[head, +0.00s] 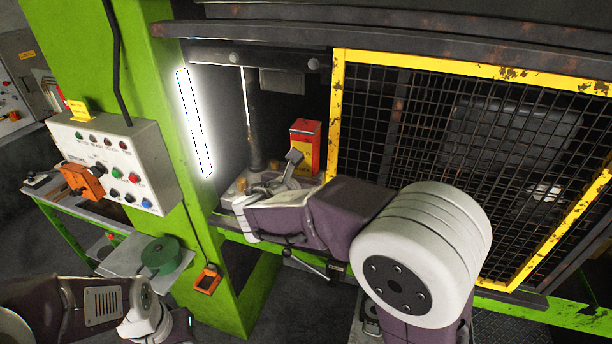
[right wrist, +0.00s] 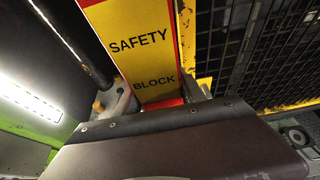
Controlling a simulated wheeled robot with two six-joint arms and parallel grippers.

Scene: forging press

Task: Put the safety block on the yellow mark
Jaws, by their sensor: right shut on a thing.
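The safety block (head: 308,145) is a red box with a yellow face, upright inside the press opening, left of the mesh guard. In the right wrist view, the block (right wrist: 146,52) shows its lettering, "SAFETY BLOCK", close in front of the camera. My right gripper (head: 289,170) reaches into the opening and is shut on the block's lower part. I cannot tell whether the block's base touches the surface below. I cannot make out a yellow mark on the press bed. My left arm is at the lower left, with its gripper out of sight.
A yellow-framed mesh guard (head: 337,115) stands close right of the block. A vertical rod (head: 252,120) and a bright light strip (head: 195,122) are to its left. A green press column (head: 165,90) carries a control box (head: 115,160). A green round object (head: 161,256) sits at lower left.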

